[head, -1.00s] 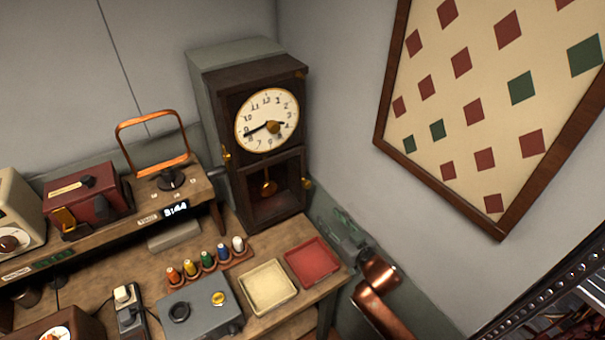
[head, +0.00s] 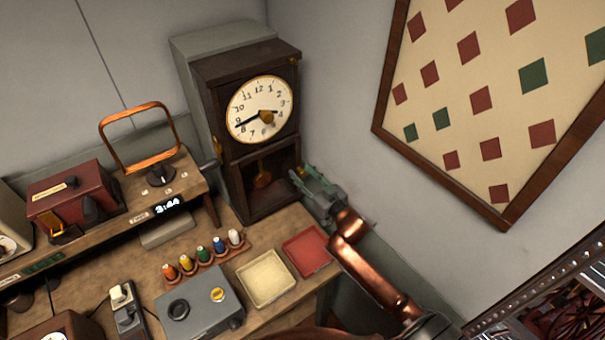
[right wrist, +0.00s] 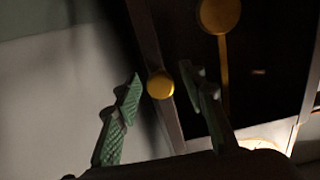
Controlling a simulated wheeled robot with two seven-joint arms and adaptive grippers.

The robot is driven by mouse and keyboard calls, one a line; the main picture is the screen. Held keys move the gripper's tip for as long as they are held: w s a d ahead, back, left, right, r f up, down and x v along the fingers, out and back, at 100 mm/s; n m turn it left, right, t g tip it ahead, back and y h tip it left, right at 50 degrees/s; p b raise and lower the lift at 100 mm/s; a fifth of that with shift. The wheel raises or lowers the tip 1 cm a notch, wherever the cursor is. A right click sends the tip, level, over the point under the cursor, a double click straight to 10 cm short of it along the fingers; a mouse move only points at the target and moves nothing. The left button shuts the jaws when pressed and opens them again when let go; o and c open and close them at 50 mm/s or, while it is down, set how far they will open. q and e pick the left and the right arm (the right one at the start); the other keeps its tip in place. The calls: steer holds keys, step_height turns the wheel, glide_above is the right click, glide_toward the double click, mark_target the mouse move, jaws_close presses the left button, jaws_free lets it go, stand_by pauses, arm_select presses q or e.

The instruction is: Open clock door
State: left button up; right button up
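The dark wooden clock (head: 215,115) stands in the back corner, with a white dial (head: 258,108) above and a pendulum door (head: 270,185) below. The door looks shut. My right gripper (head: 298,172) is at the right edge of the clock's lower part. In the right wrist view it is open, and a round brass knob (right wrist: 160,85) shows between its two green finger pads; I cannot tell whether they touch it. The gold pendulum (right wrist: 220,15) hangs behind the door. In the head view my gripper hides the knob. My left gripper is not in view.
A red tray (head: 306,270), a cream tray (head: 265,302), a row of coloured spools (head: 203,258) and a grey box (head: 200,305) lie on the bench before the clock. The wall is close on the right, with a framed diamond panel (head: 470,90).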

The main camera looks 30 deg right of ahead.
steer(key=c, duration=1)
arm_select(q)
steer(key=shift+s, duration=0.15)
arm_select(e)
jaws_close()
